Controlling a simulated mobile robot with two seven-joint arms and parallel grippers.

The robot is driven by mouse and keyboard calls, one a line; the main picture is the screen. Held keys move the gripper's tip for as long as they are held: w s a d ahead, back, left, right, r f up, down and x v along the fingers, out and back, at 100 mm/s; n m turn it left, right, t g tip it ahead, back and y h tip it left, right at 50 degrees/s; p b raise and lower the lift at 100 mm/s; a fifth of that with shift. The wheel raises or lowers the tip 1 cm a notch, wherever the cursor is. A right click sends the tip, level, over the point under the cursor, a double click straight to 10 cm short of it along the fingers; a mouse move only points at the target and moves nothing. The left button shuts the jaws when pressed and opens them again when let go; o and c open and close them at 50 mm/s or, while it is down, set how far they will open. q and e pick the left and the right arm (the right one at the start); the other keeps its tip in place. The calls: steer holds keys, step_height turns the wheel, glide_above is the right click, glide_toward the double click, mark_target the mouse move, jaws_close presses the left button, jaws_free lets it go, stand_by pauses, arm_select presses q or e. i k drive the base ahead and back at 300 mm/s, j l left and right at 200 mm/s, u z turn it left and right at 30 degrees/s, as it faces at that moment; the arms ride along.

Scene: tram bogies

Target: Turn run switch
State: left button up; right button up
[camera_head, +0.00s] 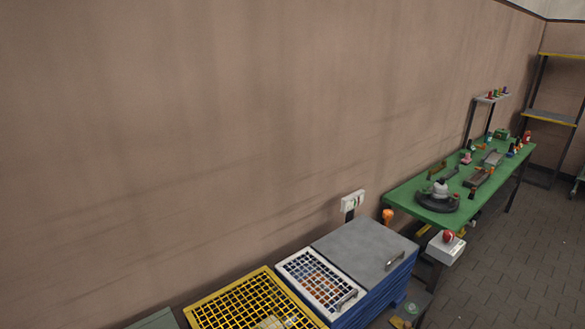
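No label reading as a run switch can be made out. A small white box (352,202) is fixed on the wall behind the blue cabinet, with a dark part below it. Another white box with a red knob (448,237) on top sits at the near end of the green table. I cannot tell which of these carries the run switch, or how any switch is set. Neither of my grippers is in view.
A blue cabinet (378,291) with a grey lid (363,249) and a white grid (300,263) stands against the wall, beside a yellow grid (228,301). A green table (404,196) holds several parts. Shelving (550,117) stands far right; the tiled floor (520,255) is clear.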

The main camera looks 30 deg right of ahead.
mark_target(448, 235)
steer(key=z, duration=1.9)
